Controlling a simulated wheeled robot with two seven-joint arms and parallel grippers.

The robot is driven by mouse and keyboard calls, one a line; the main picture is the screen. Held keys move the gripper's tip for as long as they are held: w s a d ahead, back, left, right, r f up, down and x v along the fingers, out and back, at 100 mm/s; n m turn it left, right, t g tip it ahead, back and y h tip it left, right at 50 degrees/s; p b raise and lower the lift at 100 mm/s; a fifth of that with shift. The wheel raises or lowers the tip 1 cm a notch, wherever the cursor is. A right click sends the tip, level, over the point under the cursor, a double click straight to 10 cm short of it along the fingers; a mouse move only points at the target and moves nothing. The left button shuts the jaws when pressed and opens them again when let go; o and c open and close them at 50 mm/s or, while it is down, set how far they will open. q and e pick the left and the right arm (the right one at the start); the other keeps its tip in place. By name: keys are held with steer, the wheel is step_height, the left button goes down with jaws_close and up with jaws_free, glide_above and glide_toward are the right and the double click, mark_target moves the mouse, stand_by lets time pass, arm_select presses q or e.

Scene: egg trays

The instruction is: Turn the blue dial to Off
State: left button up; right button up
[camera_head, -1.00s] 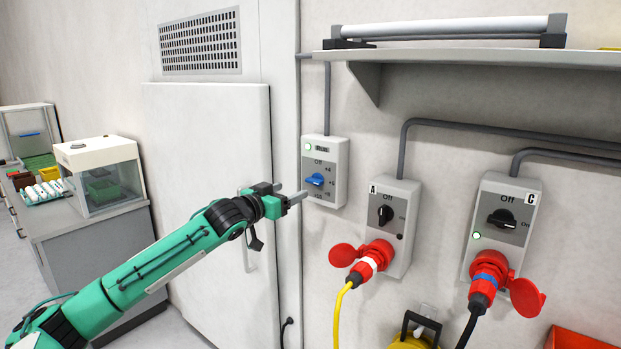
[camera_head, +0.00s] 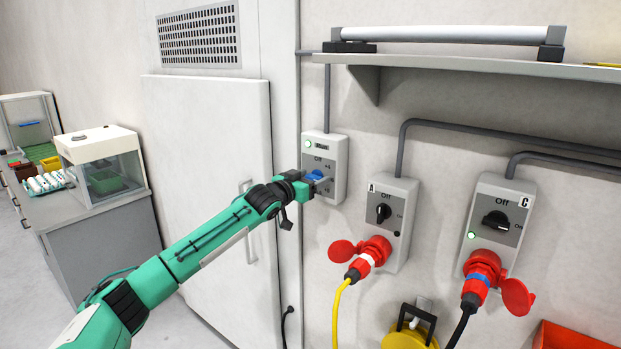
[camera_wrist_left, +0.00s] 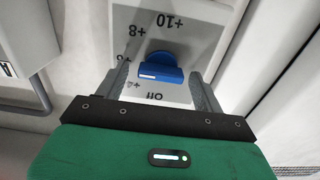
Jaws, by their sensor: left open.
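The blue dial (camera_head: 317,175) sits on a grey wall box (camera_head: 340,160) with a lit green lamp. In the left wrist view the blue dial (camera_wrist_left: 165,72) lies crosswise between my fingers. Its white mark is at the left end, on the side of +4 and +6. "Off" is printed below it there, with +8 and +10 above. My left gripper (camera_head: 318,184) is at the dial, open, with one finger on either side; I cannot tell whether they touch it. It partly hides the dial and lower labels in the head view. My right gripper is out of view.
Right of the dial box are socket boxes A (camera_head: 399,230) and C (camera_head: 507,215) with black knobs and red plugs. A shelf (camera_head: 470,60) juts out above. A white door (camera_head: 205,150) is on the left. A bench (camera_head: 105,235) holds a clear-sided case (camera_head: 105,165).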

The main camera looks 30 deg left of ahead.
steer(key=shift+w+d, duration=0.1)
arm_select(q)
steer(key=c, duration=1)
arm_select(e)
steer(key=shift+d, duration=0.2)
